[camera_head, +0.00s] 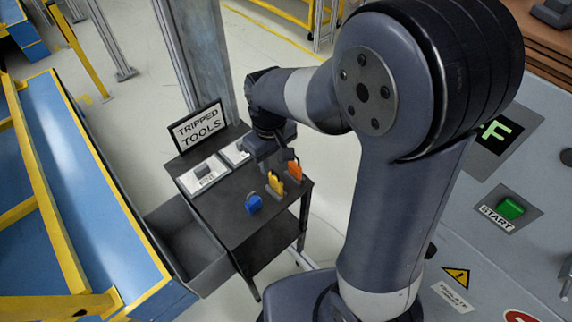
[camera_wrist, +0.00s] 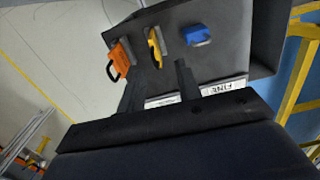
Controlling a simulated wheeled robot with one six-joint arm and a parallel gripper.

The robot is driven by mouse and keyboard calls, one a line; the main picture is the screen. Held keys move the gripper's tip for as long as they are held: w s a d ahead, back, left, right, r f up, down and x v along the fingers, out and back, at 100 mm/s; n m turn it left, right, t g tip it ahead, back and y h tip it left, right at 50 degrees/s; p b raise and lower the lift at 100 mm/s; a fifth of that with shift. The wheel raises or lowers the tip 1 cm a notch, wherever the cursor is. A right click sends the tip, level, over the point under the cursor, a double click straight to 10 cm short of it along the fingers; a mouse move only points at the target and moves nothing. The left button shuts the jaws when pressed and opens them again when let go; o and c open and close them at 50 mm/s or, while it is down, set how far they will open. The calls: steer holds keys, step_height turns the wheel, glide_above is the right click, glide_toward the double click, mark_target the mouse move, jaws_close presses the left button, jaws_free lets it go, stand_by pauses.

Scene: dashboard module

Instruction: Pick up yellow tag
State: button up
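The yellow tag (camera_head: 275,183) stands on the dark top of a small cart, between an orange tag (camera_head: 294,171) and a blue tag (camera_head: 254,204). In the wrist view the yellow tag (camera_wrist: 155,46) is at the top centre, upright in a grey holder. The orange tag (camera_wrist: 119,60) is left of it and the blue tag (camera_wrist: 198,35) right. My gripper (camera_head: 268,148) is above the cart, behind the tags in the head view. In the wrist view my gripper (camera_wrist: 158,84) shows two dark fingers spread apart with nothing between them. The yellow tag is beyond the fingertips.
The cart (camera_head: 232,185) carries a "TRIPPED TOOLS" sign (camera_head: 199,125) at its back and labelled plates near it. A grey bin (camera_head: 187,245) hangs on its left side. A blue and yellow bench (camera_head: 85,190) stands further left. A panel with a green START button (camera_head: 510,208) is at right.

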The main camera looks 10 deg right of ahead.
mark_target(275, 177)
steer(key=f, duration=0.4)
steer(key=shift+w+f, duration=0.3)
steer(key=shift+d+f+p, duration=0.15)
steer(key=shift+f+p, duration=0.1)
steer(key=shift+f, duration=1.3)
steer(key=shift+d+f+p, duration=0.15)
steer(key=shift+f+p, duration=0.05)
steer(key=shift+f, duration=1.3)
steer(key=shift+c, duration=0.2)
jaws_close()
